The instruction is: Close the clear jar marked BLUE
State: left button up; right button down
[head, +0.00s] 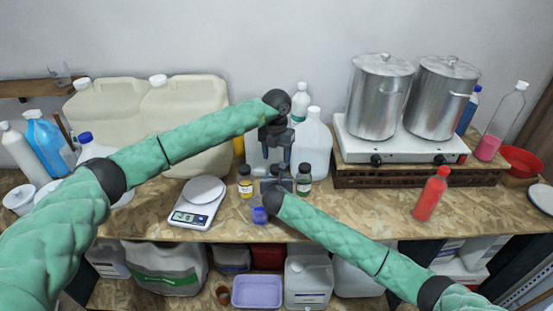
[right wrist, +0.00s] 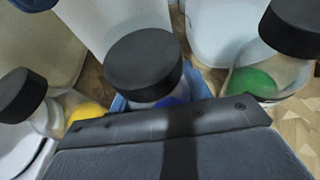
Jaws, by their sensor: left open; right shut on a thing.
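The jar with blue contents (right wrist: 172,99) stands in the middle of the right wrist view, with a black lid (right wrist: 144,62) on top. I cannot tell whether the lid is fully seated. My right gripper (head: 277,184) is shut on this jar between the yellow and green jars, and it hides most of the jar in the head view. My left gripper (head: 276,155) is open and empty, pointing down just above it. The black-lidded yellow jar (head: 245,183) is on the left and the black-lidded green jar (head: 304,182) on the right. No label is readable.
A scale (head: 196,208) is left, large jugs (head: 190,120) behind. A red bottle (head: 430,195) and steel pots (head: 380,100) are right.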

aim_at(276, 168)
pick_arm(q)
jog(key=shift+c, duration=0.3)
notch_tip(276, 168, up, 3)
jog(key=shift+r, duration=0.2)
jog(key=shift+f, duration=0.1)
jog(key=shift+f, duration=3.9)
jog(key=c, duration=1)
jog(key=o, duration=1.1)
jog(key=shift+c, duration=0.2)
